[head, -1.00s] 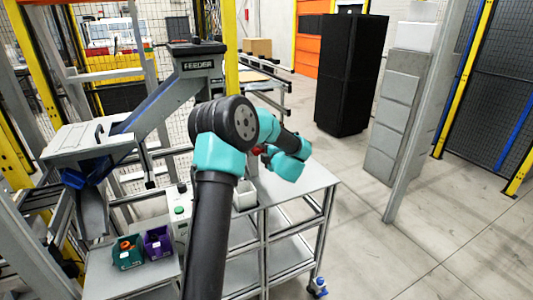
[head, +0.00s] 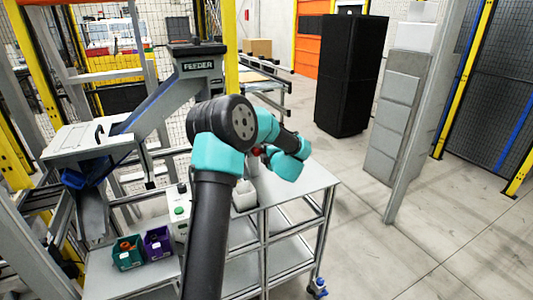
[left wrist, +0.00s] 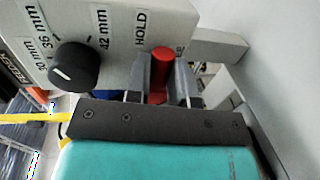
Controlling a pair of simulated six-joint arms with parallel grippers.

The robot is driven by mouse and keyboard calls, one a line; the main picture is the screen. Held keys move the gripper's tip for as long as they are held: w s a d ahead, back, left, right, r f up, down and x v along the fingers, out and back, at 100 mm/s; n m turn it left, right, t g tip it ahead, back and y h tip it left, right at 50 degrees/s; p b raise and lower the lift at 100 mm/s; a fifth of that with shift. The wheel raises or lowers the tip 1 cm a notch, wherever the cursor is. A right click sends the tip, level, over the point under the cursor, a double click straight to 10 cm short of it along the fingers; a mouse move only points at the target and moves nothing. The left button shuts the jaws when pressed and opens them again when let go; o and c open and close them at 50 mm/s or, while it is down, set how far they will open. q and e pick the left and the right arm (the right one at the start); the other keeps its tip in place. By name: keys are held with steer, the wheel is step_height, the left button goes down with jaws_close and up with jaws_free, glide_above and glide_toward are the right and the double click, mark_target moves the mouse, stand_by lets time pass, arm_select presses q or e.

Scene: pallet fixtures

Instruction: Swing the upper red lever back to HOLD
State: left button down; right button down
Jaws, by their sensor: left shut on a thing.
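The red lever (left wrist: 161,68) stands out from a light grey panel (left wrist: 175,22), close to the HOLD label, in the left wrist view. My left gripper (left wrist: 162,88) is shut on it, with one grey finger on each side. A small red part (head: 257,151) shows beside my left arm's turquoise wrist in the head view; I cannot tell if it is this lever. That arm hides the gripper and most of the panel there. My right gripper is in neither view.
A black knob (left wrist: 75,67) with millimetre labels sits left of the lever on the panel. In the head view, a grey cart (head: 290,200), a feeder chute (head: 165,95), a teal bin (head: 128,254) and a purple bin (head: 157,243) stand around my arm. Open floor lies right.

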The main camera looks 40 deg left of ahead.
arm_select(q)
steer(key=c, duration=1)
jaws_free()
steer(key=shift+d, duration=0.15)
steer(key=v, duration=1.7)
